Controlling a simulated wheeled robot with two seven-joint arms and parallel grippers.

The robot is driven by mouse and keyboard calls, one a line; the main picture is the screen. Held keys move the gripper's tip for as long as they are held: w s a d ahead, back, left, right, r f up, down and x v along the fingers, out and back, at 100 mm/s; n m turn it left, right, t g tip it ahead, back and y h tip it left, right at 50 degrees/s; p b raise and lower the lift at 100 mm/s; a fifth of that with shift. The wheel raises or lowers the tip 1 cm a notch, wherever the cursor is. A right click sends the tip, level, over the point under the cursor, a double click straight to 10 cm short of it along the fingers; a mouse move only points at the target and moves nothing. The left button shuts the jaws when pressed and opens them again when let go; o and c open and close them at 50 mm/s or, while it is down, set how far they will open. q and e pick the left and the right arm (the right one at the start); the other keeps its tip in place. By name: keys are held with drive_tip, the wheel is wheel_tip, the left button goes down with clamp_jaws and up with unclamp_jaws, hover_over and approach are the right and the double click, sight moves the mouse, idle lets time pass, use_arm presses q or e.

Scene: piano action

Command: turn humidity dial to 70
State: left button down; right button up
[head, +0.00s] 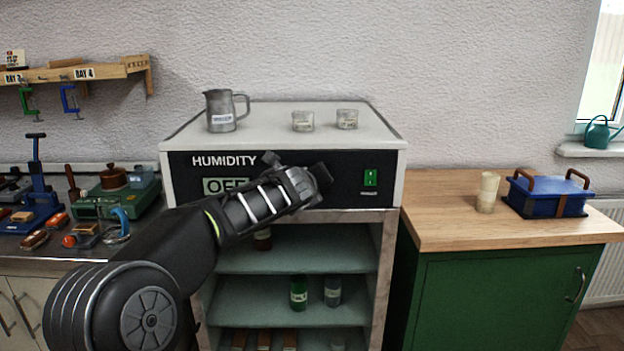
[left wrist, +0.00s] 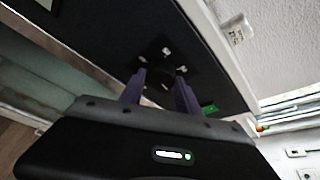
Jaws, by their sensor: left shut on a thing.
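The dark humidity panel (head: 180,180) carries the word HUMIDITY and a small display (head: 213,186) that seems to read OFF, its right part covered by my arm. My left gripper (head: 320,176) is at the panel's front, between the display and the green switch (head: 370,177). In the left wrist view my left gripper (left wrist: 161,80) has its two purple fingers shut on the black dial (left wrist: 158,72), with pale marks around it. The dial is hard to make out against the dark panel, so its setting cannot be read. My right gripper is in neither view.
A metal jug (head: 221,112) and two small jars (head: 303,121) stand on the cabinet top. Bottles (head: 299,292) stand on the open shelves below. A wooden counter (head: 440,215) with a cup (head: 488,192) and blue box (head: 548,197) is at right; a cluttered bench is at left.

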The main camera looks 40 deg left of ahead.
use_arm(q)
drive_tip(key=shift+d+m+g+p, duration=0.1)
drive_tip(key=shift+m+g+p, duration=0.2)
drive_tip(key=shift+m+g, duration=0.1)
drive_tip(key=shift+f, duration=0.1)
drive_tip(key=c, duration=0.9)
unclamp_jaws()
drive_tip(key=v, duration=0.7)
drive_tip(key=shift+s+d, duration=0.25)
